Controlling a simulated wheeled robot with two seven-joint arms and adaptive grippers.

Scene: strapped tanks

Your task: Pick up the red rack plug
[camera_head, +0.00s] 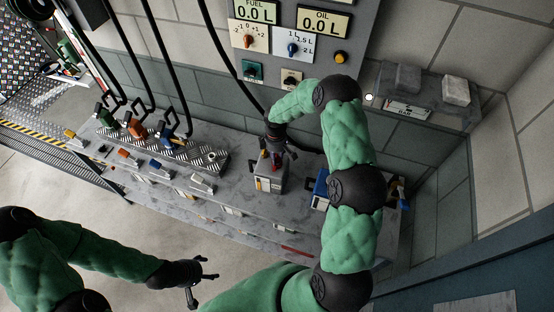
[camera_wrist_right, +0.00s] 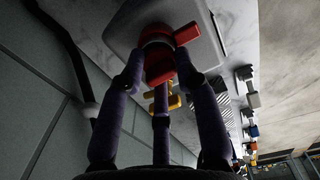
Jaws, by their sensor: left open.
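A red plug with a side handle (camera_wrist_right: 160,62) sits at the top of a grey-white tank (camera_wrist_right: 120,32) in the right wrist view. In the head view the red shows small (camera_head: 275,160) on the tank (camera_head: 268,180), partly hidden by my right gripper (camera_head: 277,150). The right gripper's dark fingers (camera_wrist_right: 163,85) point at the plug and stand on both sides of it. Whether they press on it is unclear. A yellow part (camera_wrist_right: 174,102) shows behind the fingers. My left gripper (camera_head: 205,270) is open and empty, low in the head view, away from the bench.
A grey bench (camera_head: 225,210) carries a row of green, orange and blue nozzles (camera_head: 138,128) on a ribbed rack (camera_head: 190,150). A blue-topped container (camera_head: 320,188) stands right of the tank. A FUEL/OIL panel (camera_head: 290,50) is behind. Open floor (camera_head: 50,190) lies at left.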

